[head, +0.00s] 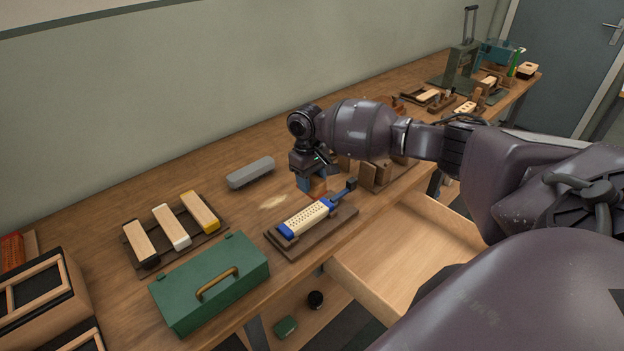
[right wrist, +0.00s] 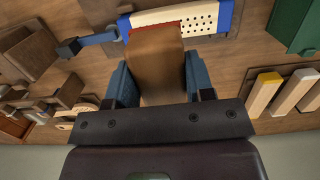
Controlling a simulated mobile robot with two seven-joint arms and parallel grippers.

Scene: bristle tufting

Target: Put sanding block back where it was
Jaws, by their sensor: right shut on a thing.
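My right gripper (head: 314,181) is shut on a brown sanding block (right wrist: 157,60), which has a red strip along one edge. The block shows between the two blue fingers in the right wrist view. In the head view only a small orange-brown part of the block (head: 318,188) shows under the fingers. The gripper is over the bench, just behind the perforated cream plate in its blue clamp (head: 308,217). I cannot tell whether the block touches the bench. My left gripper is not in view.
A pale patch (head: 273,202) lies on the workbench (head: 100,219). A grey bar (head: 251,172) lies behind it. Brown wooden holders (head: 376,174) stand right of the gripper. An open drawer (head: 405,262) juts out in front.

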